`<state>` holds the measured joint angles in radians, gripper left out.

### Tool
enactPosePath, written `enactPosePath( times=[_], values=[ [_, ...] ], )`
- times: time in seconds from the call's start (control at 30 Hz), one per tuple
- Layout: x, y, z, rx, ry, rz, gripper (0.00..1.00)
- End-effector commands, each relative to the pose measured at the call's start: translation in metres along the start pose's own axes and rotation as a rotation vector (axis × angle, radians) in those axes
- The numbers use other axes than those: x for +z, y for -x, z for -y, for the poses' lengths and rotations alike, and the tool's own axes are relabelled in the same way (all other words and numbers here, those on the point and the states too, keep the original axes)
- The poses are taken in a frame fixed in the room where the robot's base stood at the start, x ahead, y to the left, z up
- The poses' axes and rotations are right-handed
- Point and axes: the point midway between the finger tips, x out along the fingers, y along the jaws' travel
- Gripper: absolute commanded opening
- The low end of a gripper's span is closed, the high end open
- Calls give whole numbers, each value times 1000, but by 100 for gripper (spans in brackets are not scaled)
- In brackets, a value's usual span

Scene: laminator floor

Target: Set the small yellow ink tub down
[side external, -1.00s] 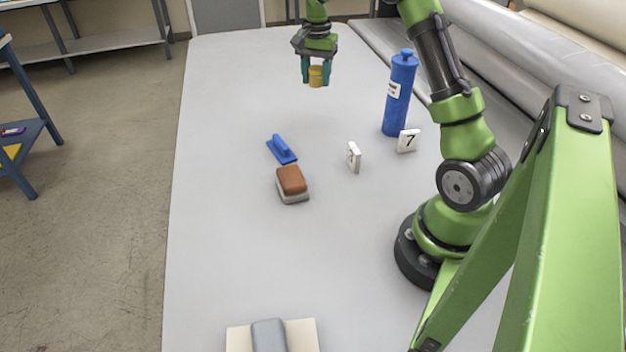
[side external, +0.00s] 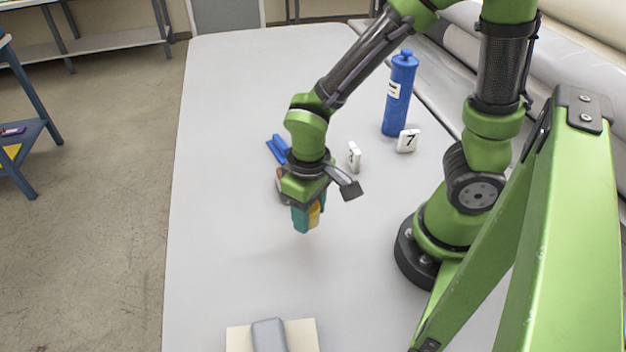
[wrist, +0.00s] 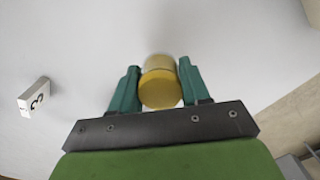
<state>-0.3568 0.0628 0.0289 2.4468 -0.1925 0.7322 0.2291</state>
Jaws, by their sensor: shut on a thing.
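The small yellow ink tub (wrist: 158,90) is held between the two teal fingers of my gripper (wrist: 156,88) in the wrist view. In the side view my gripper (side external: 307,218) points down over the grey table, and the tub (side external: 314,214) shows as a yellow patch partly hidden by a finger. The tub appears to be a little above the tabletop, with a faint shadow below.
A blue bottle (side external: 399,95) stands at the back right, beside a number 7 marker (side external: 408,141). Another white marker (side external: 354,157) stands nearby. A blue-handled tool (side external: 276,148) is partly hidden behind my arm. A grey block on a cream board (side external: 300,335) lies at the front. The left tabletop (side external: 215,220) is clear.

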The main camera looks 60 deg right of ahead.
Motion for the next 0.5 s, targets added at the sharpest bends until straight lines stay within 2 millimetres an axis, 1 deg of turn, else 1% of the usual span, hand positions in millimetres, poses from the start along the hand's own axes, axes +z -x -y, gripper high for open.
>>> enactPosePath(
  times=[0.07,0.17,0.27,0.5],
  values=[
    [1,-5,-2,0,22,0,15],
    [-16,-6,5,-1,35,0,15],
    [-39,-9,15,0,34,1,15],
    [-99,-16,40,0,32,1,15]
  ],
)
